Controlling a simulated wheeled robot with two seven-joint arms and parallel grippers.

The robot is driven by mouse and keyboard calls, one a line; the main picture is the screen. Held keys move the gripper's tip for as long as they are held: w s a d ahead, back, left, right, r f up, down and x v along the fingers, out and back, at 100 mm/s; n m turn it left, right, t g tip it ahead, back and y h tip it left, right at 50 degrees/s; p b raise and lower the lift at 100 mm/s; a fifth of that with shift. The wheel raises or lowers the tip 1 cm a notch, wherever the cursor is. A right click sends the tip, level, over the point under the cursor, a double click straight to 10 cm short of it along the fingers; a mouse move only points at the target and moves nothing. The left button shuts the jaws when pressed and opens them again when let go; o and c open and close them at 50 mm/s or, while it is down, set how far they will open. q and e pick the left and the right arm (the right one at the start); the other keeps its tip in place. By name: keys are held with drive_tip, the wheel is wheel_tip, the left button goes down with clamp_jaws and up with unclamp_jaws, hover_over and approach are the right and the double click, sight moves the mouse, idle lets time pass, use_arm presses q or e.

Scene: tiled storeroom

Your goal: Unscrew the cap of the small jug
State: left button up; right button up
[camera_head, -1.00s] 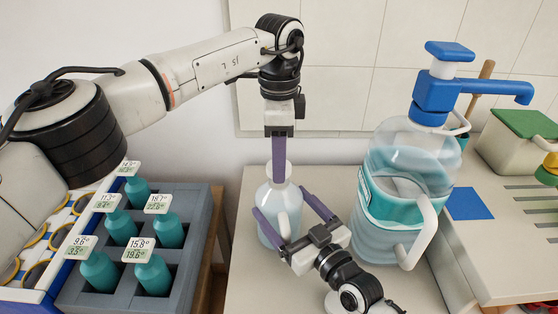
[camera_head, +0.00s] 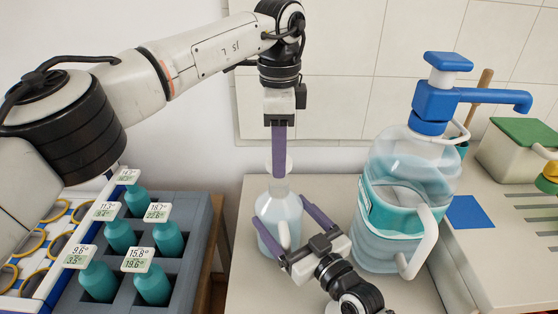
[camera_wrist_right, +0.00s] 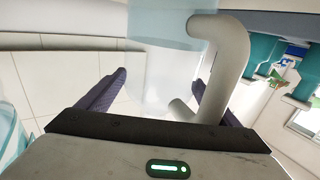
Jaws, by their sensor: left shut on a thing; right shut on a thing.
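The small jug (camera_head: 292,207) is a translucent pale-blue bottle with a white handle, upright on the table. My right gripper (camera_head: 279,232) is shut on its body from the front, one finger on each side. In the right wrist view the jug (camera_wrist_right: 160,75) and its handle (camera_wrist_right: 232,65) stand between the fingers. My left gripper (camera_head: 279,172) points straight down over the jug and is shut on the whitish cap (camera_head: 269,168). The cap appears raised just above the neck, though the fingers cover much of it.
A large jug (camera_head: 385,245) with a blue pump stands close on the right. A grey rack (camera_head: 195,195) of labelled teal bottles is on the left. A blue square (camera_head: 470,212) and a green-lidded box (camera_head: 510,155) lie farther right.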

drive_tip(key=o, duration=2)
